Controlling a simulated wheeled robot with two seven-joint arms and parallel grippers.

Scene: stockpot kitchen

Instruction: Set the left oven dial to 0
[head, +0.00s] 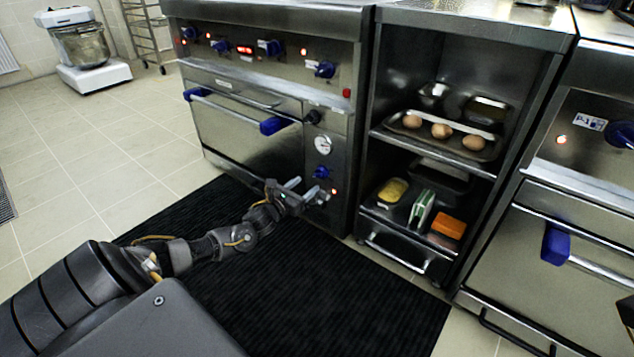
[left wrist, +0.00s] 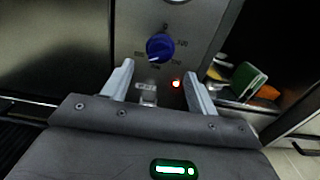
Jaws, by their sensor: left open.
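The left oven dial is a blue knob (head: 322,172) low on the narrow control panel at the right side of the left oven (head: 245,135). In the left wrist view the knob (left wrist: 160,47) sits inside a ring of printed marks, with a 0-like mark above it. I cannot read its exact setting. My left gripper (head: 303,188) is open and empty, in front of the panel just below the dial. In the left wrist view its two fingers (left wrist: 157,72) point toward the panel, with the knob beyond and between them, apparently apart from it.
A red lamp (left wrist: 176,84) glows below the dial. A round gauge (head: 323,146) is above it. Open shelves with a tray of eggs (head: 441,131) and sponges stand to the right. Another oven (head: 560,250) is farther right. A black mat (head: 330,290) covers the floor.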

